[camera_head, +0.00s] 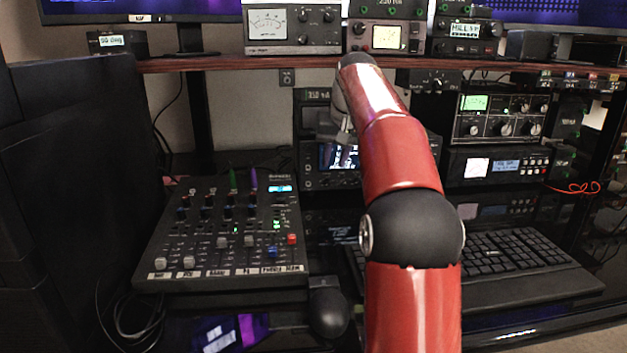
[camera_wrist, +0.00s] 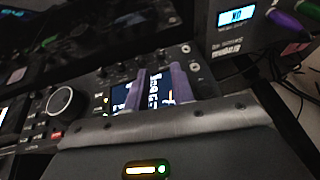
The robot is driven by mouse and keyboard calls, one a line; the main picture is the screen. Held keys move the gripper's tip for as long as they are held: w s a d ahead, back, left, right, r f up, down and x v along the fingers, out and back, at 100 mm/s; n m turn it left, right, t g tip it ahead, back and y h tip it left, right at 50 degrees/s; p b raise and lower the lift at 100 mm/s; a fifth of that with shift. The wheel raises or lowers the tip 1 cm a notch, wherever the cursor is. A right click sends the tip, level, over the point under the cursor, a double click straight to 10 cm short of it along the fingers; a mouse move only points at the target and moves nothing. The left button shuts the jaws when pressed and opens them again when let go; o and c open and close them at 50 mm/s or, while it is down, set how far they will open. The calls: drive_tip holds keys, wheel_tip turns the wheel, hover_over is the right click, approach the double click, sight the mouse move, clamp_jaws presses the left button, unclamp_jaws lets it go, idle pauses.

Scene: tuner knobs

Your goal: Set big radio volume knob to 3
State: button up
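A black radio with a lit screen (camera_head: 338,157) stands behind my arm in the middle of the head view, partly hidden. In the wrist view, its lit screen (camera_wrist: 158,93) shows between and beside my fingers. A large round dark knob (camera_wrist: 66,106) is on its front, left of my gripper. Several small knobs and buttons sit around the screen. I cannot read the volume knob's label or setting. My gripper (camera_wrist: 158,90) has two purple fingers apart with nothing between them, pointing at the radio front. In the head view, the fingers are hidden by my arm.
A mixer (camera_head: 225,235) with upright green and purple markers stands at left. A keyboard (camera_head: 510,260) and a mouse (camera_head: 328,308) lie in front of the radio. More radio gear (camera_head: 500,120) stands at right. A shelf (camera_head: 240,62) with meters crosses above.

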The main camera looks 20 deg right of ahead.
sight(328, 182)
drive_tip(key=b+x, duration=0.1)
drive_tip(key=x, duration=0.5)
drive_tip(key=shift+w+f, duration=0.15)
drive_tip(key=shift+f, duration=0.15)
clamp_jaws()
